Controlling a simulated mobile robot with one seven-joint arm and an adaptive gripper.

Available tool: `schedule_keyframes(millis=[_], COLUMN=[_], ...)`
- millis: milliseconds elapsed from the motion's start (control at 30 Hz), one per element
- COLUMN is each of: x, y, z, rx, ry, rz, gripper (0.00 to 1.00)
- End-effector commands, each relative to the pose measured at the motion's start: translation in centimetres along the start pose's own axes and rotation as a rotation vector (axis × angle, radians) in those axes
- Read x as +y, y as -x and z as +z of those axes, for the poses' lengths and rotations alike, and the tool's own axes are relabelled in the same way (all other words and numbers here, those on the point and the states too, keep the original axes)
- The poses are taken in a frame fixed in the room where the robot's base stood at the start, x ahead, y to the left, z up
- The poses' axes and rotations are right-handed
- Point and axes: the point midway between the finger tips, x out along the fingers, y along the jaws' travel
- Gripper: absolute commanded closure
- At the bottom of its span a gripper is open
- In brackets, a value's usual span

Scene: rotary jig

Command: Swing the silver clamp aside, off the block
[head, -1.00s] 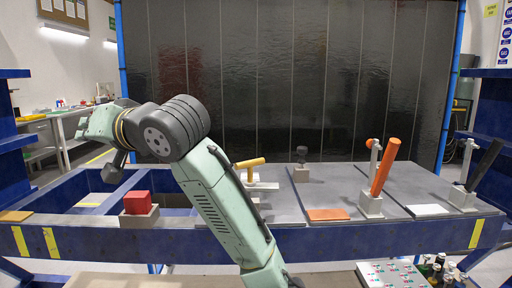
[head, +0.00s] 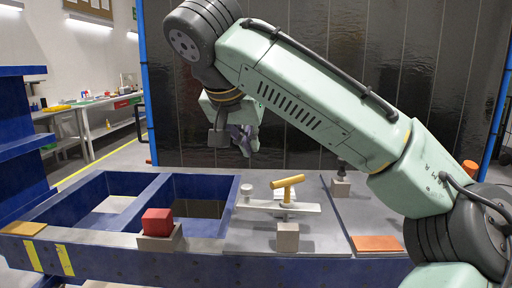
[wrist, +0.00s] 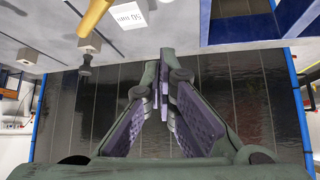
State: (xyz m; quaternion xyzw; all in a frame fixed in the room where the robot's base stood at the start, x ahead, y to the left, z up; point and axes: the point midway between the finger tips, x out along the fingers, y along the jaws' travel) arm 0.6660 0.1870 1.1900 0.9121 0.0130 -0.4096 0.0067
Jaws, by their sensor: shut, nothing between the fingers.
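The silver clamp (head: 305,208) is a flat pale bar on the grey plate, with a yellow cylindrical handle (head: 287,181) on top and a round knob (head: 246,190) at its left end. A grey block (head: 288,237) stands at the bar's front side; I cannot tell whether the bar rests on it. The yellow handle also shows at the top of the wrist view (wrist: 95,16). My gripper (head: 250,148) is above and behind the clamp, slightly left, apart from it. Its fingers are shut and empty in the wrist view (wrist: 164,98).
A red block (head: 157,222) sits in a grey holder on the blue frame (head: 85,238) at left, near open bays. A dark knob on a small block (head: 341,186) stands behind right. An orange pad (head: 377,244) lies at right. My arm hides the right side.

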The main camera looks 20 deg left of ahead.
Motion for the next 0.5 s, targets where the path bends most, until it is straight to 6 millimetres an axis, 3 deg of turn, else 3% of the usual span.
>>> schedule_keyframes(millis=[400, 500], x=[0.0, -0.1], y=[-8.4, -7.1], z=[-0.1, 1.3], rx=[-0.002, 0.004], ry=[0.001, 0.006], rz=[-0.001, -0.003], gripper=[1.0, 1.0])
